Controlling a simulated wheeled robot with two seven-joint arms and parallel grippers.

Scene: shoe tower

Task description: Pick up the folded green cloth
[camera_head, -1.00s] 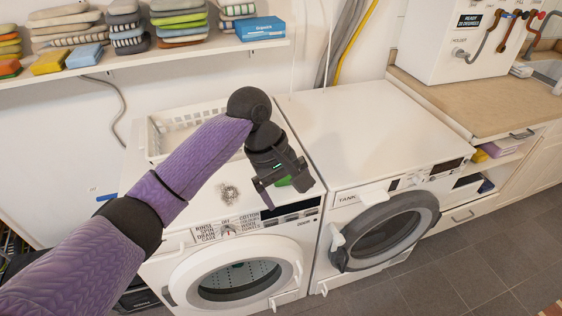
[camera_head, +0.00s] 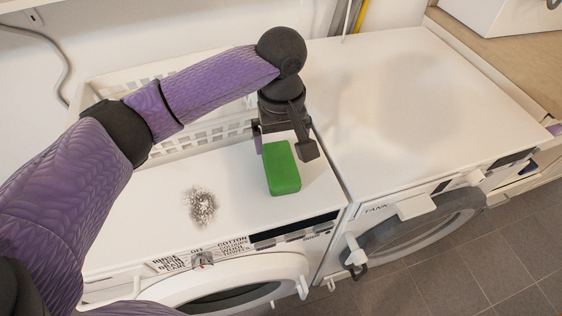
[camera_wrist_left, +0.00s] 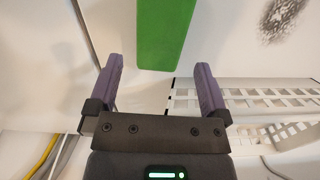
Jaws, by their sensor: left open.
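The folded green cloth (camera_head: 283,172) is a small block-like shape lying on top of the left washing machine, near its right front edge. My left gripper (camera_head: 284,142) is open, at the cloth's far end, with one finger showing on each side of it. In the left wrist view the cloth (camera_wrist_left: 165,32) lines up between the open fingers of the gripper (camera_wrist_left: 160,68); its near end reaches about level with the fingertips. Nothing is held, and I cannot tell the height of the fingers above the machine top. My right gripper is not in view.
A white slatted basket (camera_head: 190,137) stands behind on the left machine (camera_head: 135,215). A grey speckled patch (camera_head: 201,206) lies left of the cloth. The right machine's top (camera_head: 420,105) is clear. A beige counter (camera_head: 500,30) is at the back right.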

